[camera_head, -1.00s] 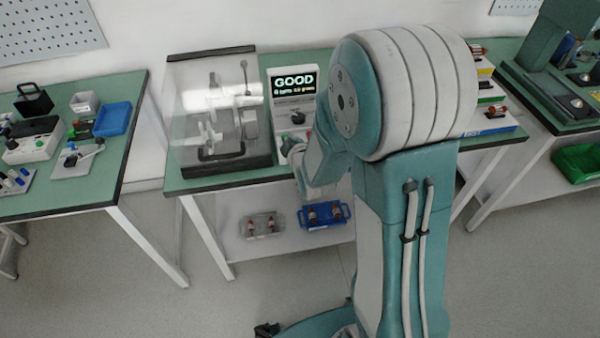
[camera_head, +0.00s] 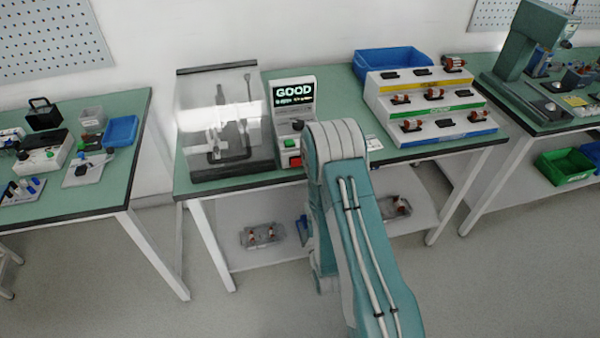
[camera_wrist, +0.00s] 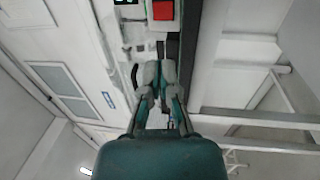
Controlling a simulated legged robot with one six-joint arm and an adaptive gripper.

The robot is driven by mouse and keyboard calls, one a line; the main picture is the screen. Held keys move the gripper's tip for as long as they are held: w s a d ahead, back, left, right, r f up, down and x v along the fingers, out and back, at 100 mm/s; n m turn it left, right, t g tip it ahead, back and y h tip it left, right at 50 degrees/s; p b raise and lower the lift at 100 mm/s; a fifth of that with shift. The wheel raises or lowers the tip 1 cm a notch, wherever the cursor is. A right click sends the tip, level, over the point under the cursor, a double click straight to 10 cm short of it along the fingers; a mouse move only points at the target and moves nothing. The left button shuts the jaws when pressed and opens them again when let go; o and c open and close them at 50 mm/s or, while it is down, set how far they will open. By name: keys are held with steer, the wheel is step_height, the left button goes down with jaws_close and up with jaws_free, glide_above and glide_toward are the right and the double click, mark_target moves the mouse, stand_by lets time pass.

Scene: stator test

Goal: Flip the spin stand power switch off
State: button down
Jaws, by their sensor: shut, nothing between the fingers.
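The spin stand's control unit (camera_head: 282,112) stands on the middle bench, with a lit screen (camera_head: 293,91) reading GOOD. A red switch (camera_head: 295,161) is low on its front, below a green button (camera_head: 291,143). In the wrist view the red switch (camera_wrist: 162,10) is at the top edge, in a white housing. My gripper (camera_wrist: 156,72) is shut and empty, just below the switch in that view and apart from it. In the head view my arm hides the gripper. I cannot tell the switch's position.
A clear-covered machine (camera_head: 218,120) stands left of the control unit. A stepped rack (camera_head: 425,100) with several small parts and a blue bin (camera_head: 390,60) are to the right. A lower shelf (camera_head: 275,243) holds trays. Floor is clear between the benches.

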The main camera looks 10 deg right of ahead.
mark_target(296, 162)
steer(key=shift+d, duration=0.2)
steer(key=w, duration=0.4)
steer(key=w+r, duration=0.1)
steer(key=w, duration=0.4)
steer(key=w+r, duration=0.1)
steer(key=w, duration=0.3)
steer(key=shift+w+a, duration=0.1)
steer(key=shift+w, duration=0.3)
steer(key=shift+w+r, duration=0.1)
steer(key=shift+r, duration=0.05)
